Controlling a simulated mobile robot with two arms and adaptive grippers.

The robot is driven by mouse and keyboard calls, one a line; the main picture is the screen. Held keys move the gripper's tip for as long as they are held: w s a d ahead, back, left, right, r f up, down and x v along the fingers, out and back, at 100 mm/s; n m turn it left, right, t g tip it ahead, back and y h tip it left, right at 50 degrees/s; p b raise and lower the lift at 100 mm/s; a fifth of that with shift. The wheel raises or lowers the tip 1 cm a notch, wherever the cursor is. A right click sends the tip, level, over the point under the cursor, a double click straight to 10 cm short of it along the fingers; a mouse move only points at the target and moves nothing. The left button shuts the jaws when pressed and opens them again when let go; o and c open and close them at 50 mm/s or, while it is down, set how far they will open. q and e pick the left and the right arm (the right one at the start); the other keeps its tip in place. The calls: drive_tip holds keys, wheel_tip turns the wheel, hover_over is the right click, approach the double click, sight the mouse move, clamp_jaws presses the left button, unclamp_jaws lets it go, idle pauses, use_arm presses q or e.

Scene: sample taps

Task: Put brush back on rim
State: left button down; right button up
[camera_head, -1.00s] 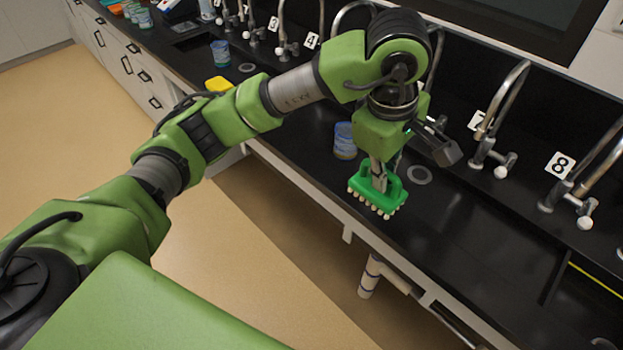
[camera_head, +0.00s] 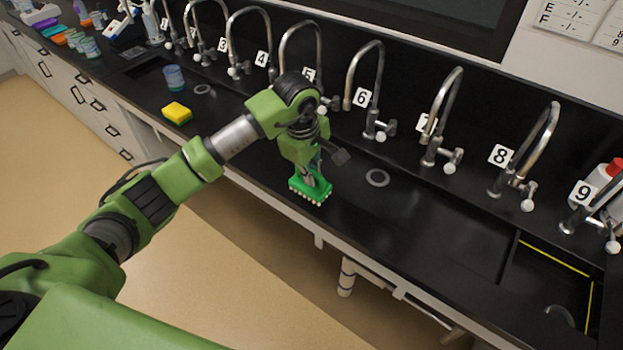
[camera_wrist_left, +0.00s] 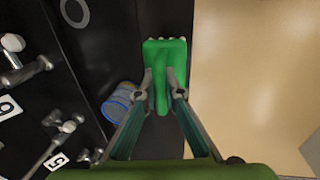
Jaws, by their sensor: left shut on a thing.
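The green brush (camera_head: 311,188) with pale bristle tufts is in my left gripper (camera_head: 308,176), above the front edge of the black counter in the head view. In the left wrist view the brush (camera_wrist_left: 164,62) shows its green back and raised handle. The two fingers of the left gripper (camera_wrist_left: 160,92) close on that handle from both sides. Whether the bristles touch the counter I cannot tell. The black counter rim (camera_head: 372,243) runs along the front. My right gripper is not in any view.
Numbered taps (camera_head: 378,95) line the back of the counter. A blue cup (camera_wrist_left: 122,103) stands beside the gripper in the wrist view. A yellow sponge (camera_head: 177,112) and another blue cup (camera_head: 174,77) are to the left. A sink with yellow edging (camera_head: 553,257) is at the right. Bare counter lies right of the brush.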

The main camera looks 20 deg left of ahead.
sight(306, 188)
use_arm(q)
wheel_tip(306, 188, down, 3)
drive_tip(key=shift+a+r+p, duration=0.1)
drive_tip(key=shift+a+p, duration=0.05)
drive_tip(key=shift+p, duration=0.85)
drive_tip(key=shift+w+f, duration=0.1)
drive_tip(key=shift+f, duration=0.2)
drive_tip(key=shift+f+b, duration=0.15)
drive_tip(key=shift+b, duration=0.15)
drive_tip(key=c, duration=2.2)
unclamp_jaws()
drive_tip(key=shift+o, duration=0.2)
drive_tip(key=shift+r, duration=0.2)
wheel_tip(306, 188, up, 12)
drive_tip(key=s+b, duration=0.2)
drive_tip(key=b, duration=0.1)
drive_tip(key=shift+a, duration=0.35)
